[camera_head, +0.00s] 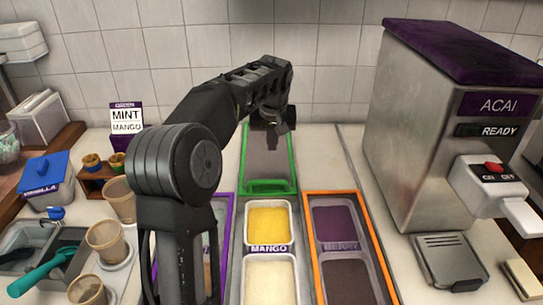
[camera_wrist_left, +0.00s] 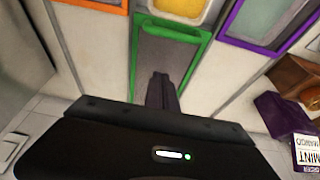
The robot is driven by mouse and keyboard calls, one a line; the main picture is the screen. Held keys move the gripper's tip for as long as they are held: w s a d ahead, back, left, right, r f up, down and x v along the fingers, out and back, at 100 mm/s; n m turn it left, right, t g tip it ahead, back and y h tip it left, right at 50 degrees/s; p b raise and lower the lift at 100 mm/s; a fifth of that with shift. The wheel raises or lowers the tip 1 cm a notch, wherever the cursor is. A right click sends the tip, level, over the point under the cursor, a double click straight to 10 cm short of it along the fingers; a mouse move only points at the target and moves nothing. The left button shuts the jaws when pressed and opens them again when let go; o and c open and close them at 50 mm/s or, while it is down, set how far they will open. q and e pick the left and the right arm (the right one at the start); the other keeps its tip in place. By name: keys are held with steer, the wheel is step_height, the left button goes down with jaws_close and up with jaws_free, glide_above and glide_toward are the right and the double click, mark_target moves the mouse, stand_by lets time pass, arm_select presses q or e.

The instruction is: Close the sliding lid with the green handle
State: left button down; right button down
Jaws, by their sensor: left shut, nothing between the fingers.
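The sliding lid (camera_head: 268,157) has a green frame and a clear grey panel. It lies behind the mango bin (camera_head: 268,224), which is uncovered. Its green handle (camera_head: 270,187) is at the near end, beside the bin's back edge. The wrist view shows the lid (camera_wrist_left: 165,56) with the handle (camera_wrist_left: 172,27) at the top. My left gripper (camera_head: 282,129) is at the far end of the lid, on the wall side. Its fingers (camera_wrist_left: 162,82) are shut and empty, in front of the panel in the wrist view and apart from the handle. My right gripper is out of view.
A purple-framed lid (camera_head: 229,206) is left of the mango bin and an orange-framed lid (camera_head: 308,222) is right of it. The acai machine (camera_head: 415,130) stands at the right. The Mint/Mango sign (camera_head: 126,118) and cups (camera_head: 105,240) are at the left.

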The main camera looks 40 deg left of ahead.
arm_select(q)
steer(key=p, duration=0.1)
glide_above(272, 188)
steer(key=w+a, duration=0.2)
steer(key=w, duration=0.1)
steer(key=f, duration=0.9)
steer(key=shift+s+a, duration=0.1)
steer(key=shift+a, duration=0.1)
steer(key=shift+s+d+f+p, duration=0.15)
steer(key=shift+s+d+p, duration=0.05)
steer(key=shift+d+p, duration=0.1)
steer(key=shift+s+d+f, duration=0.2)
steer(key=shift+s+d, duration=0.65)
steer(key=shift+s, duration=0.25)
steer(key=shift+s+d+f, duration=0.1)
steer(key=shift+f, duration=0.05)
